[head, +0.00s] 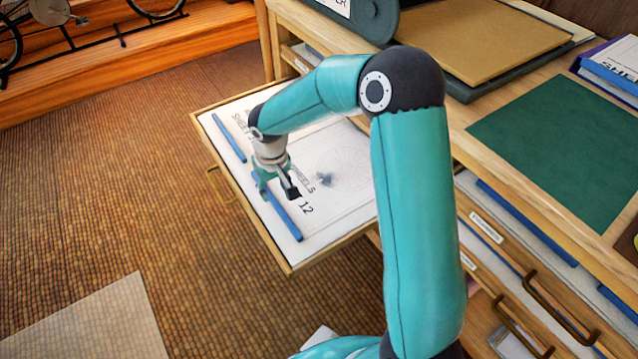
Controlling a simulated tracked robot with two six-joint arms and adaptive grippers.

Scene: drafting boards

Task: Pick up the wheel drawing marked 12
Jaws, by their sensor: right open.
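The wheel drawing marked 12 (338,201) is a white sheet lying flat in a pulled-out wooden drawer (285,266). It shows a faint wheel outline, printed lettering and the number 12. Two blue strips lie along its left side, a nearer one (287,221) and a farther one (229,138). My right gripper (278,195) is open and points down over the nearer blue strip, beside the lettering. Whether it touches the strip or sheet I cannot tell. My right arm hides part of the sheet. My left gripper is not in view.
The cabinet top at right holds a green mat (562,146), a tan board (478,40) and a blue binder (612,68). Lower drawers with handles (560,306) stand below, partly open. The brown floor (120,190) left of the drawer is clear, apart from a pale mat (95,325).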

